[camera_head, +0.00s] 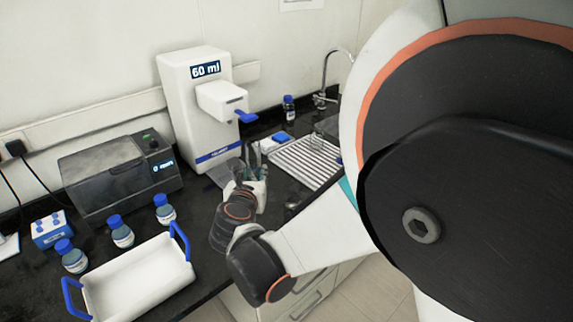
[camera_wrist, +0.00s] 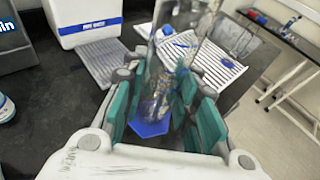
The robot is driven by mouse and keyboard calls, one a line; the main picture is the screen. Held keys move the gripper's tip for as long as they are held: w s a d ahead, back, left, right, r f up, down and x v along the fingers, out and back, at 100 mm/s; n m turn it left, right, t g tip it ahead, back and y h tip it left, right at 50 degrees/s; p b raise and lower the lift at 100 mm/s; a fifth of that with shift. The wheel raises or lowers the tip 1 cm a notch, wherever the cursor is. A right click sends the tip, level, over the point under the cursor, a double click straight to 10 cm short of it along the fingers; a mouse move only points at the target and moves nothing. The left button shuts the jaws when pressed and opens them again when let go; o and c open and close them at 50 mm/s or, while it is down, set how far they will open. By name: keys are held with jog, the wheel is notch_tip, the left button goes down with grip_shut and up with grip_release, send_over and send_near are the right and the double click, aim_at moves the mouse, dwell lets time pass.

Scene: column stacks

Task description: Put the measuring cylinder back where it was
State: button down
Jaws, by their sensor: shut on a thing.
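The measuring cylinder (camera_wrist: 158,95) is clear, with a blue flat base (camera_wrist: 150,128), in the wrist view. It stands between the teal finger pads of my gripper (camera_wrist: 163,88), which is shut on it. In the head view my gripper (camera_head: 254,172) is in front of the white dispenser (camera_head: 190,110), low over the dark counter. There the cylinder is mostly hidden by the fingers. I cannot tell whether its base touches the counter.
The dispenser reads "60 ml" and has a grey tray (camera_head: 224,172) at its foot. A striped white draining rack (camera_head: 300,163) lies to the right, near the tap (camera_head: 325,80). A grey machine (camera_head: 120,175), blue-capped bottles (camera_head: 122,232) and a white tray (camera_head: 135,285) are left.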

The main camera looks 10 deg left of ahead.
notch_tip(320, 180, down, 16)
jog(key=b, duration=0.9)
jog(key=shift+r, duration=0.2)
jog(key=shift+f, duration=0.15)
jog(key=c, duration=1.3)
grip_release()
jog(key=shift+r, duration=0.2)
jog(key=p+v, duration=0.2)
jog(key=v, duration=1)
jog(key=shift+w+d, duration=0.1)
